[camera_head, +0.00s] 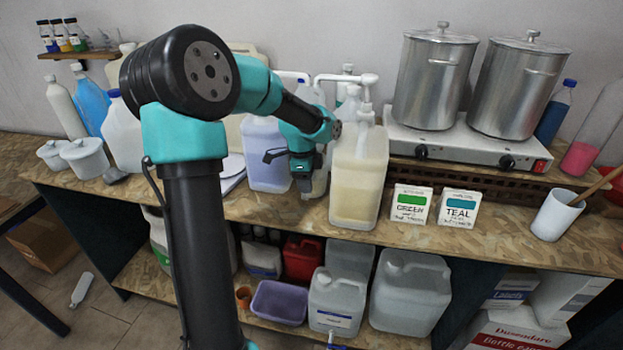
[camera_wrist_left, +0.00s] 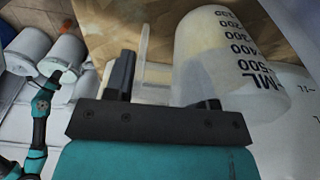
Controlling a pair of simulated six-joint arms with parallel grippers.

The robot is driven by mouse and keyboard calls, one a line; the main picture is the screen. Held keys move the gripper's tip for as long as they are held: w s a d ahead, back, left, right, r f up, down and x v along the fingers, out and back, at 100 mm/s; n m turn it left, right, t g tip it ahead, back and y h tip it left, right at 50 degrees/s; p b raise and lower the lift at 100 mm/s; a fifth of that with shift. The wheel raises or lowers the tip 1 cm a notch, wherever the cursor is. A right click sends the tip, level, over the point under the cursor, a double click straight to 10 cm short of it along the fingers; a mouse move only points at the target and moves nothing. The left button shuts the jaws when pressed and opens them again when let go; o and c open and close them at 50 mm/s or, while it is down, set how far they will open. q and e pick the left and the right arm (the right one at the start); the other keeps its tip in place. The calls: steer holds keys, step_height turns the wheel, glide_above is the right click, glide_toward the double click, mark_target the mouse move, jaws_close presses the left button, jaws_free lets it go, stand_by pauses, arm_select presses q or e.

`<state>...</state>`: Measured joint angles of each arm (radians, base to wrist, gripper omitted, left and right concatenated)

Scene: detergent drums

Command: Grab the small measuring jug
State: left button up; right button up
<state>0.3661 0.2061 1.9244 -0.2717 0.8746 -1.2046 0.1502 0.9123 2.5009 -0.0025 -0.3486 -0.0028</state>
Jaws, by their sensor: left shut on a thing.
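The small measuring jug (camera_wrist_left: 215,62) shows large in the left wrist view. It is translucent, with dark ML numbers that appear upside down and a pale handle (camera_wrist_left: 146,58) on its left side. My left gripper (camera_wrist_left: 165,88) is shut on the jug, with one dark finger left of the handle and the other partly hidden by the jug's wall. In the head view my left gripper (camera_head: 303,172) is low over the bench, between a lilac jug and a pale yellow pump jug. The small jug cannot be made out there.
The lilac jug (camera_head: 266,152) and the yellow pump jug (camera_head: 358,178) stand close on either side of the gripper. Two cartons (camera_head: 411,204), a hot plate (camera_head: 465,147) with steel pots (camera_head: 433,80) and a white cup (camera_head: 555,215) are to the right.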

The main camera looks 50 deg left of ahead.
arm_select(q)
steer(key=c, duration=0.6)
steer(key=shift+r, duration=0.3)
